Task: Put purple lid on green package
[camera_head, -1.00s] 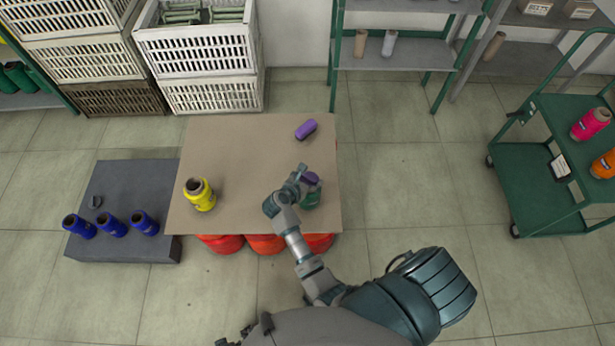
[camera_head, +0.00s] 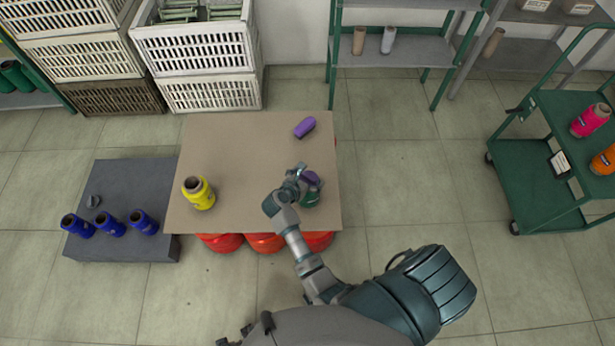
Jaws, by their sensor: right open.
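A green package (camera_head: 311,199) stands near the right edge of the brown table, partly hidden by my right gripper. A purple piece (camera_head: 310,179), which looks like the lid, shows at the top of the green package; whether it is seated or tilted is too small to tell. My right gripper (camera_head: 299,172) is open just left of and above the purple piece. A second purple object (camera_head: 305,127) lies on its side near the table's back right. My left gripper is not in view.
A yellow spool (camera_head: 198,193) stands on the left of the brown table (camera_head: 240,150). A green cart (camera_head: 540,170) is at the right. The table's middle is clear.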

